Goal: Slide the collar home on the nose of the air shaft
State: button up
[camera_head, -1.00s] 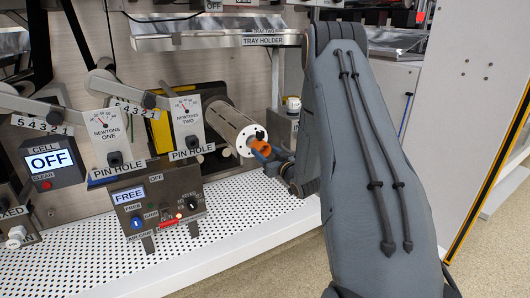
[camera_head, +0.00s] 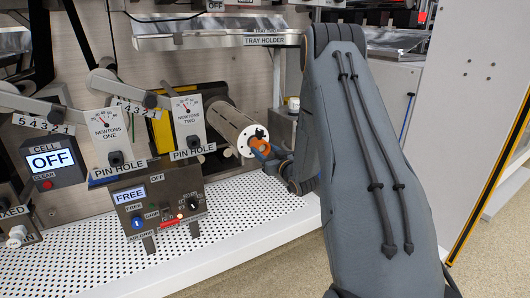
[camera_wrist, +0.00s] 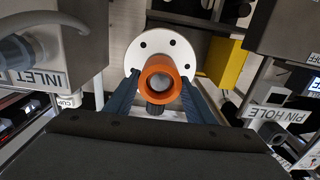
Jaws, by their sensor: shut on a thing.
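The orange collar (camera_wrist: 160,80) is a short ring held between the two blue-grey fingers of my gripper (camera_wrist: 160,92) in the wrist view. The air shaft (camera_head: 231,124) is a pale cylinder with a white end disc (camera_wrist: 143,53) that has several dark holes. The collar (camera_head: 261,147) is in front of this disc in the head view, close to it. A pale round surface shows through the collar's bore; I cannot tell whether the nose is inside it. A dark ribbed knob-like part (camera_wrist: 154,110) shows below the collar. My gripper (camera_head: 268,152) is partly hidden in the head view.
A yellow panel (camera_wrist: 228,64) stands beside the shaft. Two PIN HOLE gauges (camera_head: 188,125) and a FREE control box (camera_head: 157,205) are left of the shaft. An INLET box (camera_wrist: 40,50) is left in the wrist view. The perforated shelf (camera_head: 260,205) below is largely clear.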

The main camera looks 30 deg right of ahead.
jog(key=shift+w+b, duration=0.35)
jog(key=shift+w, duration=0.85)
jog(key=o, duration=1.6)
jog(key=s+p, duration=0.1)
jog(key=s, duration=0.7)
jog(key=shift+d, duration=0.1)
jog(key=shift+w, duration=0.1)
